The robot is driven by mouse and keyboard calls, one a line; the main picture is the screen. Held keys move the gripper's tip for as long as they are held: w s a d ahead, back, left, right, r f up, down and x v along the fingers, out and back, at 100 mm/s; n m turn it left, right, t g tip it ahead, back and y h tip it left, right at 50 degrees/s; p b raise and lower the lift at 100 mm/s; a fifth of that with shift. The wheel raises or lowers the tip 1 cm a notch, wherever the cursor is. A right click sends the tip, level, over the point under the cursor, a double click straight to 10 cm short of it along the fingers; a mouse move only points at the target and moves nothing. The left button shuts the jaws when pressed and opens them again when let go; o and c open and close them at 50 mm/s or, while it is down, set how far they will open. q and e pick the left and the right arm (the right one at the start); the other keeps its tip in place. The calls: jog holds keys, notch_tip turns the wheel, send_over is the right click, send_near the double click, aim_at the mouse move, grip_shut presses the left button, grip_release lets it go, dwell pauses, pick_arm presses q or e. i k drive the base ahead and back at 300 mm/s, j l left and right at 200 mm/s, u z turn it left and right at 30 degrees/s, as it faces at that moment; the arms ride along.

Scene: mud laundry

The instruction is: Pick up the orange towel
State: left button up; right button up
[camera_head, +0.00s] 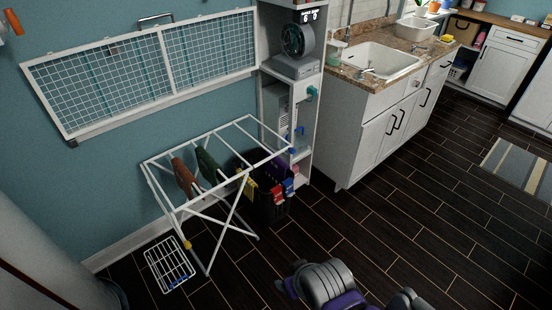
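A rust-orange towel (184,177) hangs over a bar near the left end of the white drying rack (213,148). A dark green towel (209,166) hangs just to its right on the same rack. The rack stands on the floor in front of the blue wall. Neither my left gripper nor my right gripper can be made out in this view, and nothing is seen touching the orange towel.
A dark bin (272,208) with coloured cloths or bottles stands by the rack's right end. A wire shelf (169,264) sits low at its left. A grey and purple object (328,285) occupies the bottom centre.

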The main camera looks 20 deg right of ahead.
aim_at(185, 178)
jog(key=u, duration=0.45)
jog(key=i+l+u, duration=0.25)
jog(key=i+u, duration=0.2)
jog(key=i+l+u, duration=0.3)
jog(key=u, duration=0.15)
jog(key=i+l, duration=0.35)
jog(key=l, duration=0.25)
jog(key=i+l+u, duration=0.1)
jog(key=i+l, duration=0.1)
jog(key=l, duration=0.1)
